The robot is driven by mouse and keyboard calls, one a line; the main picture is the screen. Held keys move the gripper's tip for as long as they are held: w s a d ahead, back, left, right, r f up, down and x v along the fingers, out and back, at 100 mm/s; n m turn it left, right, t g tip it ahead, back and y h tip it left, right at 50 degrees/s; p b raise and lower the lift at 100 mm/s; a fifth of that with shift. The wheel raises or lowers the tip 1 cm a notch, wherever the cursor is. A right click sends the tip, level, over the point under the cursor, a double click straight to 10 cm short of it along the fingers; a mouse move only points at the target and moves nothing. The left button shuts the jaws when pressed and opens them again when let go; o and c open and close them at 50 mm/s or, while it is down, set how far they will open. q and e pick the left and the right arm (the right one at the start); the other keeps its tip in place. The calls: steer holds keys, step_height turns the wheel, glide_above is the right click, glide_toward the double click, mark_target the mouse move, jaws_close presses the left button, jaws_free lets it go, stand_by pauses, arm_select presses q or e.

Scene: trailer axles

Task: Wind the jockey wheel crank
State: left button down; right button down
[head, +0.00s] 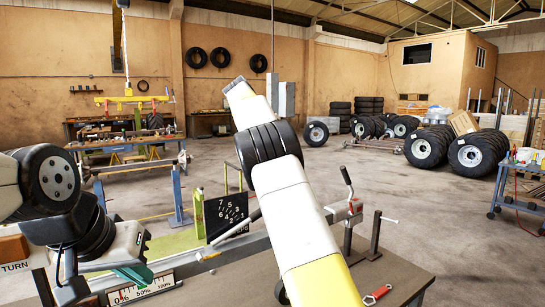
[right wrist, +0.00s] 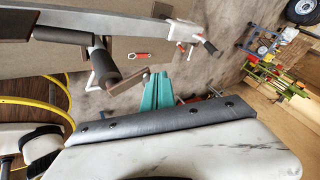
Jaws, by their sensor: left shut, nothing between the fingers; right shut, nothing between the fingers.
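A crank with a dark cylindrical grip (right wrist: 105,66) and a pale metal arm shows beside the grey trailer drawbar (right wrist: 125,22) in the right wrist view. My right gripper (right wrist: 158,92) has teal fingers, shut and empty, close to the free end of the crank arm; I cannot tell whether they touch. In the head view my right arm crosses the middle, hides much of the drawbar, and its gripper is not visible. My left gripper (head: 133,270) is shut and empty at the lower left, above the percent scale (head: 142,290).
A black number board (head: 227,214) stands behind the drawbar. A coupling with red parts (head: 350,211) and an upright black-gripped lever (head: 346,176) stands at its right end. A red spanner (head: 377,294) lies on the bench. Tyres (head: 426,148) and a blue trolley (head: 520,192) stand farther right.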

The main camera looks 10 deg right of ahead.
steer(key=shift+s+d+m+g, duration=0.15)
steer(key=shift+d+m+g, duration=0.35)
steer(key=shift+m, duration=0.3)
steer(key=shift+d, duration=0.1)
stand_by(0.5)
